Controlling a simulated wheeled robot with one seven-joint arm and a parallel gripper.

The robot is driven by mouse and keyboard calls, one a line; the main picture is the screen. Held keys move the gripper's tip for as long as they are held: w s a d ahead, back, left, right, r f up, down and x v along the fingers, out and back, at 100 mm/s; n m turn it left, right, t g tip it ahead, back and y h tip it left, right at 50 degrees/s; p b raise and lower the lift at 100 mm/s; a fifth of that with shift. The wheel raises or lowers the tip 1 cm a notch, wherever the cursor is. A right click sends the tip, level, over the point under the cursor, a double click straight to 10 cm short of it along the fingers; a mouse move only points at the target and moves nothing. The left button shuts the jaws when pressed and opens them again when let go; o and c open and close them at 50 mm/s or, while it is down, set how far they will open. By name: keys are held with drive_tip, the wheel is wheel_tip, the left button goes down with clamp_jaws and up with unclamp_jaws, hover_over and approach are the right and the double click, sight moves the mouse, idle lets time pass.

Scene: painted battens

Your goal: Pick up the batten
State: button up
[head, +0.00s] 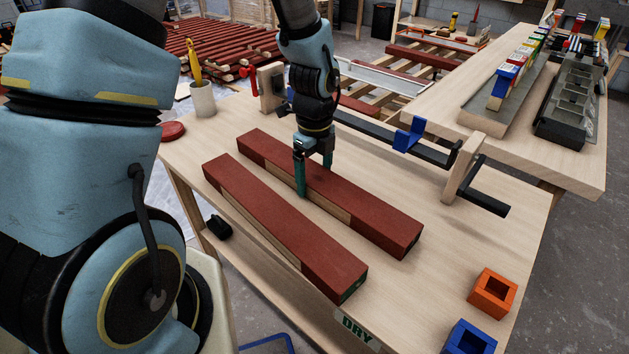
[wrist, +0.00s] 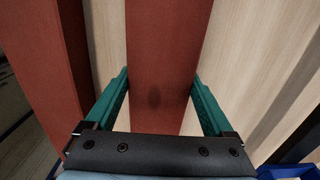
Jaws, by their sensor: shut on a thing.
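Two long red-painted battens with bare wood on part of their sides lie side by side on the pale wooden bench. My gripper (head: 314,178) reaches down over the far batten (head: 370,215), near its middle. Its teal fingers stand on either side of that batten and are shut on it. The wrist view shows the same batten (wrist: 163,50) between the two fingers (wrist: 160,85). The far batten looks flat at bench height; I see no clear gap under it. The near batten (head: 290,225) lies apart from the gripper, and it also shows at left in the wrist view (wrist: 45,60).
The bench (head: 440,290) has an orange block (head: 492,292) and a blue block (head: 468,338) at front right. A black bar clamp with a blue jaw (head: 409,135) runs along the back. A cup (head: 203,100) stands at back left. Bare bench lies right of the battens.

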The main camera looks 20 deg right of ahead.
clamp_jaws()
drive_tip(key=shift+r, duration=0.1)
